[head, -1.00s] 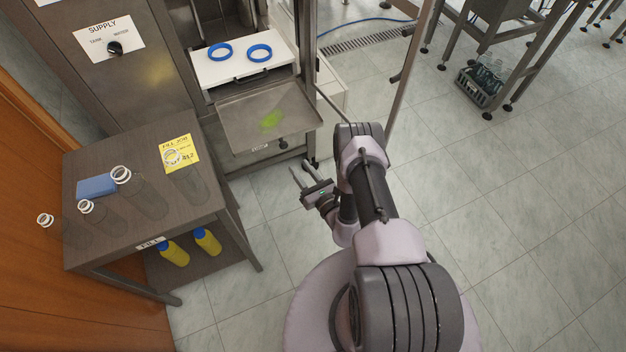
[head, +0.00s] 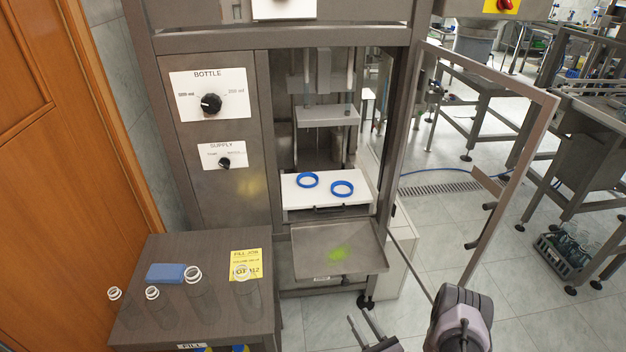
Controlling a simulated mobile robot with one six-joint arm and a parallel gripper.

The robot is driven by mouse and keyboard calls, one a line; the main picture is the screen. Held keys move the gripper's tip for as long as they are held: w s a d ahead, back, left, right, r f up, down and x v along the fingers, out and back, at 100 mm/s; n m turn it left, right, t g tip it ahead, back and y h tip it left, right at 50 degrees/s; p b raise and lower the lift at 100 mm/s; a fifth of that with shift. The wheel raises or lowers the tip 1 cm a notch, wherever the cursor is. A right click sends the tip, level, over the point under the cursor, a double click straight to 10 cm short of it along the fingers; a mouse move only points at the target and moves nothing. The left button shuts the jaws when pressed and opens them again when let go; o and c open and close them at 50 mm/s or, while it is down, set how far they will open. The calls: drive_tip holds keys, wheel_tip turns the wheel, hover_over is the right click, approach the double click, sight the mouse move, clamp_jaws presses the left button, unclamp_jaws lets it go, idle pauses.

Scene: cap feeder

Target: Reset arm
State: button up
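My gripper (head: 360,317) is at the bottom of the head view, over the floor, to the right of the side table and below the machine's tray. Its two fingers are apart with nothing between them. My arm comes in from the bottom right and is partly cut off by the picture's edge. The machine (head: 235,100) stands ahead with its door (head: 522,165) swung open to the right. Two blue rings (head: 307,180) lie on the white plate (head: 326,200) inside it.
A metal tray (head: 365,252) with a green patch juts out under the plate. The side table (head: 170,250) holds several clear bottles (head: 202,300), a blue block (head: 166,272) and a yellow job note (head: 246,262). A crate (head: 566,258) stands at the right. Open floor lies between.

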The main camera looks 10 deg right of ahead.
drive_tip(key=w+a+r+n+g+y, duration=0.1)
drive_tip(key=a+r+n+g+y, duration=0.5)
drive_tip(key=r, duration=0.6)
drive_tip(key=w+a+r+n+g+y, duration=0.1)
drive_tip(key=a+r+n+g+y, duration=0.55)
drive_tip(key=r, duration=0.55)
drive_tip(key=s+a+r+n+g+h+b, duration=0.1)
drive_tip(key=s+a+r+n+g+h, duration=0.15)
drive_tip(key=s+r+n+h, duration=0.5)
drive_tip(key=s+a+r+n+g+h+b, duration=0.15)
drive_tip(key=s+r+n+g, duration=0.35)
drive_tip(key=s, duration=0.5)
drive_tip(key=s+d+r+n+t+h, duration=0.3)
drive_tip(key=s+d+n+t+h, duration=0.1)
drive_tip(key=s+d+t+h, duration=0.1)
drive_tip(key=d+t+h, duration=0.1)
drive_tip(key=t+h, duration=0.1)
drive_tip(key=t, duration=0.1)
drive_tip(key=shift+d+r, duration=0.3)
drive_tip(key=shift+d, duration=0.1)
